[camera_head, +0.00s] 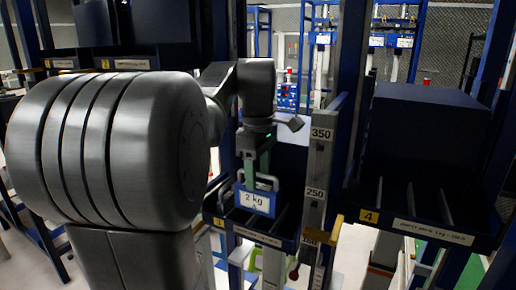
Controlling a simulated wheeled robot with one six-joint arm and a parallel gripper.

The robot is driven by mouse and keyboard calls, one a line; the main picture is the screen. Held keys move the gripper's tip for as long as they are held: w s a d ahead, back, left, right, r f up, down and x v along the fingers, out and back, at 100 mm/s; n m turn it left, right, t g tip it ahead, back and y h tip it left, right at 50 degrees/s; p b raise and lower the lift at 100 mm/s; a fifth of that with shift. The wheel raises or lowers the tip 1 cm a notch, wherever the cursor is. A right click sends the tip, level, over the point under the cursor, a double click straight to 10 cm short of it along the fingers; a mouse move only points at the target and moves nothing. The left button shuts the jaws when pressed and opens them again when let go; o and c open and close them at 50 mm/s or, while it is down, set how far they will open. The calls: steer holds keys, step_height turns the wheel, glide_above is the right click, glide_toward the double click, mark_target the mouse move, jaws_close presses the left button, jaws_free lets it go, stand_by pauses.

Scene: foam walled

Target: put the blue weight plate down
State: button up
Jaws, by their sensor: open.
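The blue weight plate (257,204) carries a white "2 kg" label and has a light handle at its top.
An upright post (318,170) marked 350, 250 and 160 stands close to the right of the plate. Dark dividers split the shelf. Further right, another shelf bay (420,215) marked 4 holds a dark box (428,125). My arm covers much of the left.

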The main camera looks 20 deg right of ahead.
step_height(320, 180, up, 8)
steer(key=shift+f, duration=0.1)
stand_by(0.4)
